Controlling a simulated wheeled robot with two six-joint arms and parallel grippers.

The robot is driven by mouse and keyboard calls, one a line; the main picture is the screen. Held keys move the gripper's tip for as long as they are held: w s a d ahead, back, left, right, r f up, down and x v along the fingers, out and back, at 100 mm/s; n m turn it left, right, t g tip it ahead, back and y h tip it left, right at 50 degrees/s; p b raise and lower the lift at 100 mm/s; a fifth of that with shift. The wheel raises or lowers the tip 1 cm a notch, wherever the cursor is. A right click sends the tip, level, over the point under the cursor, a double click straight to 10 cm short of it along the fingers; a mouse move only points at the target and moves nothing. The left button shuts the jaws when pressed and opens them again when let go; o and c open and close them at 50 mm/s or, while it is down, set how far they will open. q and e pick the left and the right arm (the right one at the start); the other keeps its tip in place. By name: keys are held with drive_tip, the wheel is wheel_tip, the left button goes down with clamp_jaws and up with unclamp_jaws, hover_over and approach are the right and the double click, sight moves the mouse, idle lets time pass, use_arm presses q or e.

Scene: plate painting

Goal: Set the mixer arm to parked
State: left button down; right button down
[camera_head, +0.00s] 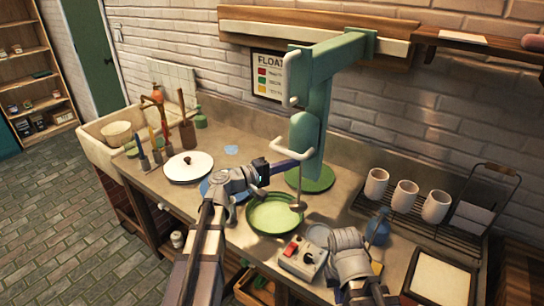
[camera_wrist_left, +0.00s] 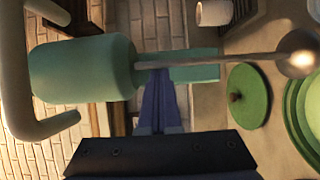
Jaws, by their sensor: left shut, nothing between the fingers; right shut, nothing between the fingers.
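The green mixer arm (camera_head: 318,95) is mounted on the wall and hangs down over the counter. Its green head (camera_head: 304,130) carries a cream handle (camera_head: 291,153), and a thin rod with a rounded end (camera_head: 297,206) hangs over a green bowl (camera_head: 272,216). The left wrist view shows the head (camera_wrist_left: 85,70), the handle (camera_wrist_left: 25,110) and the rod (camera_wrist_left: 220,58) close by. My left gripper (camera_head: 306,156) is shut and empty beside the lower head; I cannot tell whether it touches. Its blue fingers show there too (camera_wrist_left: 160,78). My right gripper (camera_head: 376,230) is shut, low at the counter's front.
A white lidded dish (camera_head: 188,167) and a green lid (camera_head: 310,179) lie on the counter. Several white cups (camera_head: 405,196) stand on a rack at right. A switch box (camera_head: 301,260) sits in front. A sink (camera_head: 112,140) is at left.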

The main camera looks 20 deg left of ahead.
use_arm(q)
drive_tip(key=s+d, duration=0.3)
drive_tip(key=d, duration=0.6)
drive_tip(key=shift+s, duration=0.15)
